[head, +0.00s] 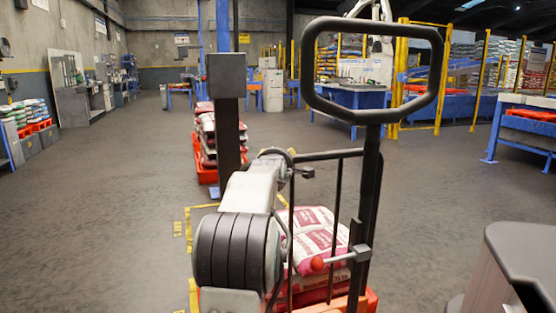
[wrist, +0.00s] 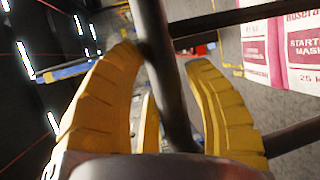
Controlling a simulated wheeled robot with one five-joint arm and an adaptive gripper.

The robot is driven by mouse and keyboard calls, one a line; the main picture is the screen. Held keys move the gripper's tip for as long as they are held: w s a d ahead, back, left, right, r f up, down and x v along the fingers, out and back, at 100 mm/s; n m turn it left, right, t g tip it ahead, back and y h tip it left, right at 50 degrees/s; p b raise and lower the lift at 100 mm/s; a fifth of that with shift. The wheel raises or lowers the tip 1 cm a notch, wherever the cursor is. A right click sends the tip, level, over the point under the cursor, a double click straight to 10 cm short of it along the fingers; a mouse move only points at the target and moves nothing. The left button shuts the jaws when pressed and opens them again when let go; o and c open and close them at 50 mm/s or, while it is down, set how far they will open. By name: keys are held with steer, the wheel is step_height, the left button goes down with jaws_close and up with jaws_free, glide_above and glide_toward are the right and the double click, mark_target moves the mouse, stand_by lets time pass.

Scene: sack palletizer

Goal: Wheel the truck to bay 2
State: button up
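The truck has a tall dark post with a black loop handle (head: 312,65) and a dark rail frame (head: 335,155). Its orange-red base (head: 372,300) shows at the bottom of the head view. Red-and-white sacks (head: 318,228) lie on it, also seen in the wrist view (wrist: 300,45). My gripper (wrist: 165,60) has its yellow fingers on either side of a dark bar (wrist: 172,95) of the truck. Slim gaps show between bar and fingers, so it looks open around the bar. In the head view my arm hides the fingers. No bay number is readable.
Yellow floor marks (head: 188,230) lie left of the truck. A sack stack on a red pallet (head: 207,172) stands ahead, partly behind a dark column. Blue benches (head: 352,98) and yellow guard posts stand at right. The floor at left is open.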

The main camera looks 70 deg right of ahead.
steer(key=o, duration=0.4)
steer(key=shift+w, duration=0.1)
steer(key=shift+r, duration=0.1)
steer(key=v, duration=1.2)
stand_by(1.2)
